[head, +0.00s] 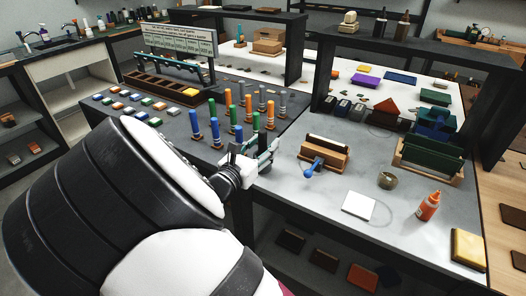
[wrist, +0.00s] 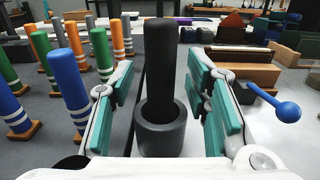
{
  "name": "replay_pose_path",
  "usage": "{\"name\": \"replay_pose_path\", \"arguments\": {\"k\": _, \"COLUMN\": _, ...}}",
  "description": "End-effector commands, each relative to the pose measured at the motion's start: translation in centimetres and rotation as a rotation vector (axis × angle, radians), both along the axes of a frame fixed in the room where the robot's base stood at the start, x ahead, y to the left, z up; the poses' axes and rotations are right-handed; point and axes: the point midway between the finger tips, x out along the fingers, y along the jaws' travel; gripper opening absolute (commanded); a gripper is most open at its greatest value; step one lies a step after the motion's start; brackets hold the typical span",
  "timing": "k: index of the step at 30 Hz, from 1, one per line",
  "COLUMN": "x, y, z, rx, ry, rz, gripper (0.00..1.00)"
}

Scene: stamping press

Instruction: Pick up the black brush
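The black brush (wrist: 161,65) shows in the wrist view as a thick dark upright cylinder. Its lower end stands in a dark round holder (wrist: 162,138). My gripper (wrist: 163,100) is open, with one teal-padded finger on each side of the brush. Gaps show between the brush and both fingers, so they do not appear to touch it. In the head view my gripper (head: 258,158) is over the front of the bench, right of the coloured pegs.
Several orange, green and blue pegs (wrist: 70,80) stand close on the left. A wooden block device with a blue ball handle (head: 325,155) is on the right. Farther right are a white square pad (head: 358,206) and an orange bottle (head: 429,205).

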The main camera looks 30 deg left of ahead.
Motion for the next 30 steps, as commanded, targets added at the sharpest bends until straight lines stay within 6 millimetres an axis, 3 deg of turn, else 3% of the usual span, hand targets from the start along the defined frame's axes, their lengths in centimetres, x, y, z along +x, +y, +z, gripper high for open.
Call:
{"name": "replay_pose_path", "arguments": {"k": 1, "x": 0.0, "y": 0.0, "z": 0.0, "rx": 0.0, "ry": 0.0, "rz": 0.0, "gripper": 0.34}}
{"name": "replay_pose_path", "arguments": {"k": 6, "x": 0.0, "y": 0.0, "z": 0.0, "rx": 0.0, "ry": 0.0, "rz": 0.0, "gripper": 0.0}}
{"name": "replay_pose_path", "arguments": {"k": 17, "x": 0.0, "y": 0.0, "z": 0.4, "rx": 0.001, "ry": 0.0, "rz": -0.001, "gripper": 0.0}}
{"name": "replay_pose_path", "arguments": {"k": 30, "x": 0.0, "y": 0.0, "z": 7.9, "rx": 0.004, "ry": 0.001, "rz": -0.001, "gripper": 0.0}}
